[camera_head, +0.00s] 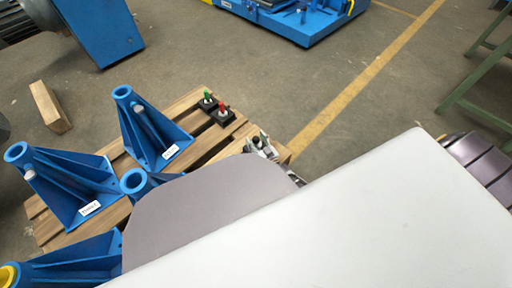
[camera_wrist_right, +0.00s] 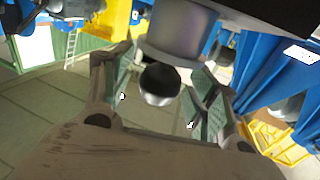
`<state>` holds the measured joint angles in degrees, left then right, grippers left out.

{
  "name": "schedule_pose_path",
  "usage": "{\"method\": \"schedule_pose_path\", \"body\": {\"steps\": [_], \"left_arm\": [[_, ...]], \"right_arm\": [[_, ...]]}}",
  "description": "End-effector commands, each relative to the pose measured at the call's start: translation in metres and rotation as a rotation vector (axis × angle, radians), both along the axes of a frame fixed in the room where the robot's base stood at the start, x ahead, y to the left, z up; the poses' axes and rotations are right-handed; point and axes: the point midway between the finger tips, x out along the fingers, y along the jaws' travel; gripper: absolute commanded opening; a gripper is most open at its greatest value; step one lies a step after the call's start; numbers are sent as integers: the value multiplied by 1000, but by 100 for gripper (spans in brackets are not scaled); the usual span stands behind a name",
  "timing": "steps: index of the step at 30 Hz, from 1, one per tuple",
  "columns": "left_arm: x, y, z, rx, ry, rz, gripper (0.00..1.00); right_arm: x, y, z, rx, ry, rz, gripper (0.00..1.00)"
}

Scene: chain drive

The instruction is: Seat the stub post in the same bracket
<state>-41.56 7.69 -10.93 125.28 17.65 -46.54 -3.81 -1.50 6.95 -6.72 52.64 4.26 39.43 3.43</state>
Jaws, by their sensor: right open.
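Several blue brackets stand on a wooden pallet in the head view. The rear one (camera_head: 150,140) has a ring top and a grey-ended pin (camera_head: 140,109) at its front. Another bracket (camera_head: 70,185) stands to the left. I cannot tell which piece is the stub post. My right gripper (camera_head: 262,145) is at the pallet's right edge, apart from the brackets. In the right wrist view its two fingers (camera_wrist_right: 160,100) are spread. A black-and-silver rounded end (camera_wrist_right: 160,84) and a grey cylinder (camera_wrist_right: 182,36) show between and above them; no grip shows. My left gripper is out of view.
A green-topped peg (camera_head: 207,97) and a red-topped peg (camera_head: 222,112) stand on black bases on the pallet (camera_head: 196,100). A loose wooden block (camera_head: 50,107) lies on the floor at left. My own pale parts hide the lower right.

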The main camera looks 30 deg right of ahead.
Motion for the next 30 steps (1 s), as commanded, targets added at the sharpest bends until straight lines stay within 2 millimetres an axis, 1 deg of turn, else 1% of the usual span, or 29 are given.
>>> {"method": "schedule_pose_path", "body": {"steps": [2,8,16,24,26,30], "left_arm": [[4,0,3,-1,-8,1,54],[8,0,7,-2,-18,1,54],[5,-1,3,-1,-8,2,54],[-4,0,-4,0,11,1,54],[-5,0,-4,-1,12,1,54],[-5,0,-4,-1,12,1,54]], "right_arm": [[0,0,0,0,0,0,59],[0,0,0,0,0,0,35],[0,0,0,0,0,0,0],[0,0,0,0,0,0,0],[2,0,4,1,-10,0,0],[2,0,4,1,-10,0,0]]}}
